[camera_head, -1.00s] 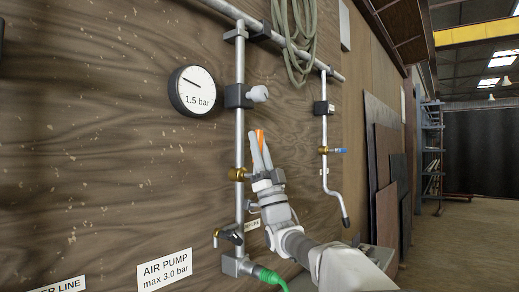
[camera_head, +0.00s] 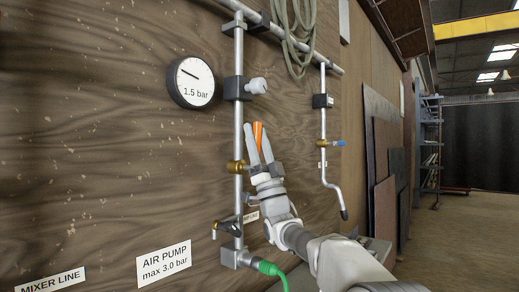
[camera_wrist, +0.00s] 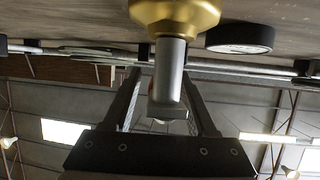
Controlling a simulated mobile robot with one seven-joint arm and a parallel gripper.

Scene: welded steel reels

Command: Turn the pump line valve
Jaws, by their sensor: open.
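The valve on the left vertical pipe has a brass body (camera_head: 236,167), also at the top of the wrist view (camera_wrist: 175,14). An orange lever (camera_head: 258,133) shows between the fingers of my gripper (camera_head: 257,143) in the head view. In the wrist view, a grey stem (camera_wrist: 168,85) with a reddish edge runs from the brass body between the two fingers of my gripper (camera_wrist: 163,82). The fingers stand apart on either side of it, and I cannot tell whether either touches it. A pressure gauge (camera_head: 192,82) above left reads 1.5 bar.
A grey knob (camera_head: 255,86) sits above on the same pipe. A black-handled tap (camera_head: 228,227) and green hose (camera_head: 268,268) are below. A second pipe at right carries a blue-handled valve (camera_head: 335,143). A coiled hose (camera_head: 298,30) hangs above. The wooden wall is close behind.

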